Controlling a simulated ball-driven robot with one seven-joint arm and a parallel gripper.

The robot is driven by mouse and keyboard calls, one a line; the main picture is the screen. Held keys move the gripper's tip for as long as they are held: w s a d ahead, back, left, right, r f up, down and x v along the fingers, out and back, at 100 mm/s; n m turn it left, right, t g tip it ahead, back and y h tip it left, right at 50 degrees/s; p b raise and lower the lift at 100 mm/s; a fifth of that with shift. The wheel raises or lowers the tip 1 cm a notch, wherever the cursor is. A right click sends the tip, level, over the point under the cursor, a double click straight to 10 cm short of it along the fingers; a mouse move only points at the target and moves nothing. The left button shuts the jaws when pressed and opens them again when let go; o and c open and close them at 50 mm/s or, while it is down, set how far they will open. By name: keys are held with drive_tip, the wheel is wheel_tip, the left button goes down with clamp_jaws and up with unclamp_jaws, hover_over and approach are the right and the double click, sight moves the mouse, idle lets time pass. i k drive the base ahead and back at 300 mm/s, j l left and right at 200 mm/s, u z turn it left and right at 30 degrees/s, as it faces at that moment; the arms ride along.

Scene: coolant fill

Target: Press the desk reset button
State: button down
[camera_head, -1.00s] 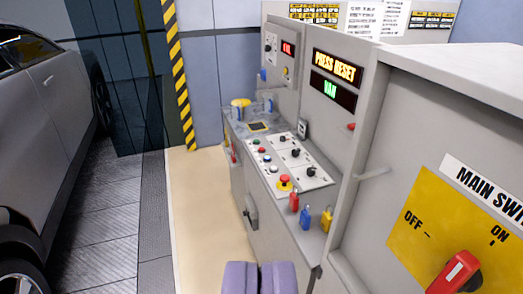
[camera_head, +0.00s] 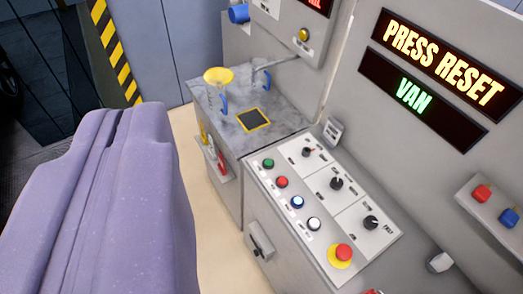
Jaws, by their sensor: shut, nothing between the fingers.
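The desk (camera_head: 262,199) has a sloped white control panel. A column of round buttons runs along its left side: green (camera_head: 268,163), red (camera_head: 281,182), blue (camera_head: 297,202) and white (camera_head: 313,224). Their labels are too small to read, so I cannot tell which is the reset button. A red mushroom button (camera_head: 342,252) on a yellow base sits at the panel's near end. The upper display (camera_head: 443,58) reads "PRESS RESET". My purple gripper (camera_head: 117,125) is shut and empty, large at the left, apart from the buttons in the picture.
Black knobs (camera_head: 337,183) line the panel's right side. A lower display (camera_head: 415,97) reads "VAN". A grey worktop (camera_head: 235,130) carries a yellow funnel (camera_head: 218,76). A small shelf (camera_head: 484,213) with red and blue items projects at the right. Pale floor (camera_head: 205,235) shows beside the desk.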

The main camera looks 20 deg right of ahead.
sight(297, 201)
drive_tip(key=i+j, duration=0.15)
drive_tip(key=i, duration=0.35)
drive_tip(key=i+j, duration=0.2)
drive_tip(key=i, duration=0.3)
